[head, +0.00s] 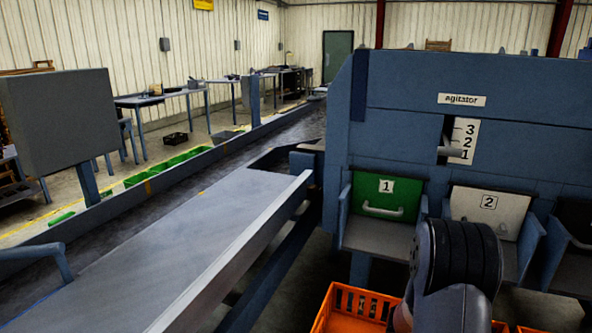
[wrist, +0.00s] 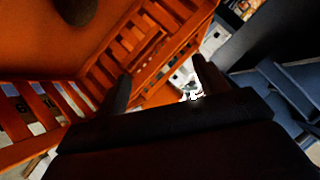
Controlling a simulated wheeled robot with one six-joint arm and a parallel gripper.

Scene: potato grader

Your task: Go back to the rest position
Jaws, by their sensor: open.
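My gripper (wrist: 160,85) shows in the wrist view with its two dark fingers spread apart. Nothing is seen between the fingers. Behind and beyond them is an orange slatted crate (wrist: 90,60), and a dark round thing, too dim to name, sits at the top left inside it. In the head view my arm rises at the lower right, and my gripper itself is out of sight there. The orange crate also shows in the head view (head: 345,300) below the chutes, partly hidden by my arm.
The blue grader stands at right, with a green flap marked 1 (head: 388,195), a white flap marked 2 (head: 489,211) and an agitator lever (head: 452,151). A long conveyor (head: 170,235) runs along the left. A grey panel (head: 58,120) stands at far left.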

